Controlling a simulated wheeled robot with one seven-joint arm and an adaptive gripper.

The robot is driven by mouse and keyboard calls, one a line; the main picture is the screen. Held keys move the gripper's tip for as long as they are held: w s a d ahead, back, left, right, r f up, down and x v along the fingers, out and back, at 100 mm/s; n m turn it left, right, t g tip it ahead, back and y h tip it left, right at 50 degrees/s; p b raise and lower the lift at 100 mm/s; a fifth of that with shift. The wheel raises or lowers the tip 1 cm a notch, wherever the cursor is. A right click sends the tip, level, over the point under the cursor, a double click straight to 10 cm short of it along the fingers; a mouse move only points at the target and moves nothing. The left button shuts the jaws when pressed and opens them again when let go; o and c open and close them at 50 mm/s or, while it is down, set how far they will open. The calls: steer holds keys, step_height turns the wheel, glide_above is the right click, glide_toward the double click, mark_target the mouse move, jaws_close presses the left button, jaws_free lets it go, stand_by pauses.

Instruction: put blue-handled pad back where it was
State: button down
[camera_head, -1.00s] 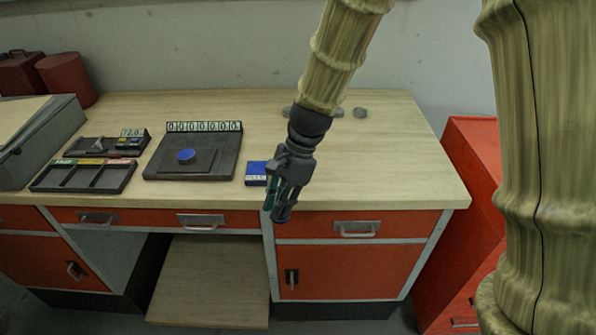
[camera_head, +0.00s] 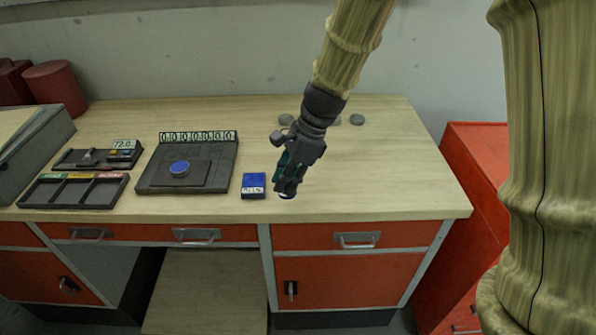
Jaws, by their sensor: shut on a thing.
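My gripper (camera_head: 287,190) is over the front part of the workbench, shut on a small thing. A blue block with a white label (camera_head: 253,186) stands on the bench just left of my gripper. Farther left, a dark device (camera_head: 215,172) with a row of number tiles carries a flat dark plate with a round blue knob (camera_head: 180,168).
A tray with compartments and coloured labels (camera_head: 75,192) and a dark unit with a small display (camera_head: 98,157) stand at the left. Grey round pieces (camera_head: 357,119) lie at the back. The wooden bench top (camera_head: 400,180) is clear at the right. A red cabinet stands beyond.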

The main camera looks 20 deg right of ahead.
steer(key=w+d, duration=0.1)
steer(key=w+d+p, duration=0.1)
steer(key=w+d, duration=0.2)
steer(key=w, duration=0.1)
steer(key=shift+d+f, duration=0.25)
steer(key=shift+w+d+f+p, duration=0.1)
steer(key=shift+f+p, duration=0.65)
steer(key=shift+f, duration=1.1)
steer(key=shift+f, duration=0.1)
steer(key=c, duration=1.4)
jaws_free()
steer(key=b+v, duration=0.1)
steer(key=v, duration=1.1)
steer(key=shift+b, duration=0.4)
